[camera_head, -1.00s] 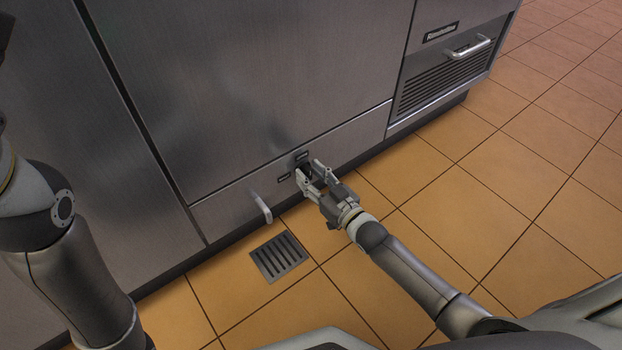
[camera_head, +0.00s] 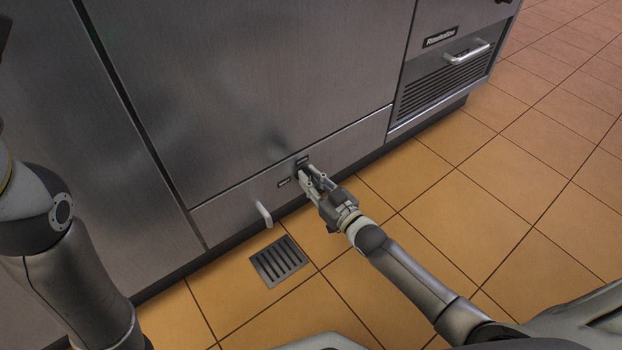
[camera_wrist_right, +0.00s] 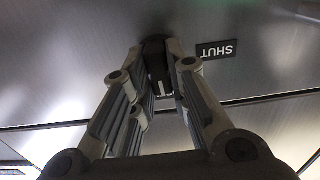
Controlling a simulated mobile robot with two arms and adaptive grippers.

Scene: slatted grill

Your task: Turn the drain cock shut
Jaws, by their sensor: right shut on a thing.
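The drain cock is a dark knob low on the steel front; it shows between my fingertips in the right wrist view (camera_wrist_right: 154,50) and is mostly hidden by the gripper in the head view. My right gripper (camera_head: 307,175) is shut on the drain cock; its fingers also show in the right wrist view (camera_wrist_right: 160,68). A black label reading SHUT (camera_wrist_right: 216,49) is right of the cock in the wrist view, upside down. Two small dark labels (camera_head: 302,160) (camera_head: 284,182) sit by the cock in the head view. My left arm is at the left edge; its gripper is out of view.
A pale bent spout (camera_head: 264,214) sticks out left of the cock, above a slatted floor drain (camera_head: 278,261). A louvred panel with a handle (camera_head: 468,52) is at the upper right. The tiled floor (camera_head: 500,220) at right is clear.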

